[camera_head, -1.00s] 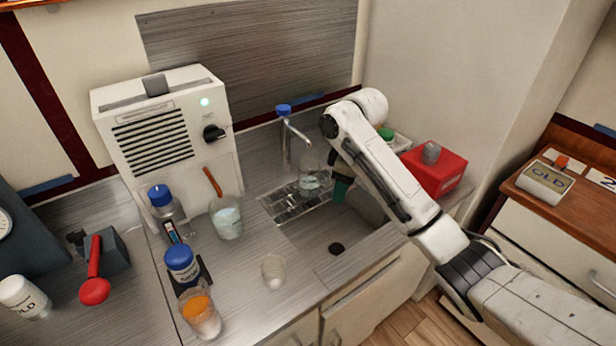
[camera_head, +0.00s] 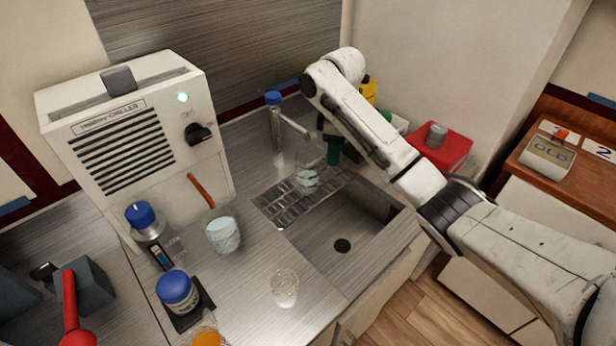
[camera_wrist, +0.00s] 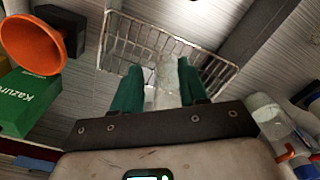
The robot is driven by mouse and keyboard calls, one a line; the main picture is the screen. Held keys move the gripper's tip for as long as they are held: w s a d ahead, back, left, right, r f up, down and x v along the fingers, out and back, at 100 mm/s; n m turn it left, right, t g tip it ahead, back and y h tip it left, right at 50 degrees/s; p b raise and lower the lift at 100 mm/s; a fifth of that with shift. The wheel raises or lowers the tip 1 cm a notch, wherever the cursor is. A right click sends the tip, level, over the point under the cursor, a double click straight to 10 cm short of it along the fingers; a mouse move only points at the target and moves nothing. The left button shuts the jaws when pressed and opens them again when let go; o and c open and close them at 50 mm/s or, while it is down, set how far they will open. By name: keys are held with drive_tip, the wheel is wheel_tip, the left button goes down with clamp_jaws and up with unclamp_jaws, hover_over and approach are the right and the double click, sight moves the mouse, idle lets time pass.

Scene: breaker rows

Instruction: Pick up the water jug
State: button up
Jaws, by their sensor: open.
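A clear vessel with water (camera_head: 308,180), which looks like the water jug, stands on the metal drain rack under the tap. My gripper (camera_head: 333,158) is just right of it in the head view, its green fingers pointing down. In the wrist view, a clear vessel (camera_wrist: 166,76) shows between the open green fingers of my gripper (camera_wrist: 160,82). I cannot tell whether either finger touches it. Another clear water-filled container (camera_head: 222,234) with an orange-brown stick or handle stands by the chiller.
The metal rack (camera_head: 272,207) lies beside the sink basin (camera_head: 365,222). The blue-topped tap (camera_head: 276,122) is close behind the vessel. A red box (camera_head: 452,150) stands right of the arm. An empty cup (camera_head: 284,288) and a blue-lidded jar (camera_head: 177,290) are at the front.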

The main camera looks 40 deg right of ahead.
sight(331, 179)
drive_tip(key=f, duration=0.7)
drive_tip(key=shift+w+a+f+p, duration=0.1)
drive_tip(key=shift+w+a+p, duration=0.05)
drive_tip(key=shift+w+p, duration=0.2)
drive_tip(key=shift+s, duration=0.1)
drive_tip(key=shift+c, duration=0.4)
clamp_jaws()
